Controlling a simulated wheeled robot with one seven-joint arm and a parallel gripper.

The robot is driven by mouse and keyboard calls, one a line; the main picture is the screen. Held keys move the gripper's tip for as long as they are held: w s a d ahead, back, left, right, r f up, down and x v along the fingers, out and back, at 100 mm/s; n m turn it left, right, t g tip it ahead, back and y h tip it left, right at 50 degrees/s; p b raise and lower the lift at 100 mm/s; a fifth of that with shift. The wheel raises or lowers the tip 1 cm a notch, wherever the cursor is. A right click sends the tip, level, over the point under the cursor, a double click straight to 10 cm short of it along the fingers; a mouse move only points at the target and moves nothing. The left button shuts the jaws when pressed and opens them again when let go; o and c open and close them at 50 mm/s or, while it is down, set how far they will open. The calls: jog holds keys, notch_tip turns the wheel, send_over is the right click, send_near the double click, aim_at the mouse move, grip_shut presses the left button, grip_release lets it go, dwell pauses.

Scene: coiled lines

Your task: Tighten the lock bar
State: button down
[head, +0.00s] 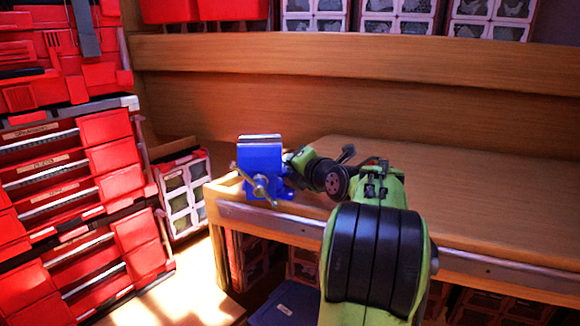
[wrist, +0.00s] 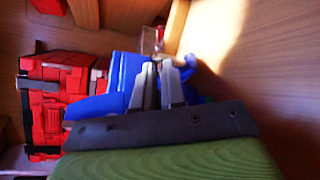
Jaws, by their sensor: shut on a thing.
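A blue vise (head: 260,168) stands on the left end of the wooden bench, with a grey metal handle (head: 262,190) on its front. The vise also fills the middle of the wrist view (wrist: 125,72). My gripper (wrist: 163,75) reaches the vise's right side, its two grey fingers close together against the blue body. The fingers are shut on a small part there, which I take to be the lock bar; it is mostly hidden between and behind them. In the head view my gripper's fingers are hard to make out beside the vise.
The wooden bench top (head: 460,205) is clear to the right of the vise, with a raised back board (head: 400,120) behind. Red tool drawers (head: 60,190) stand at the left. A bin rack (head: 183,195) stands between the drawers and the bench.

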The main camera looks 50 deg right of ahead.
jog(key=c, duration=1.3)
grip_release()
jog(key=shift+r, duration=0.1)
jog(key=shift+o, duration=0.2)
jog(key=shift+s, duration=0.1)
jog(key=v, duration=1.5)
jog(key=shift+s+a+r, duration=0.15)
jog(key=shift+s+a, duration=0.05)
jog(key=shift+s, duration=0.1)
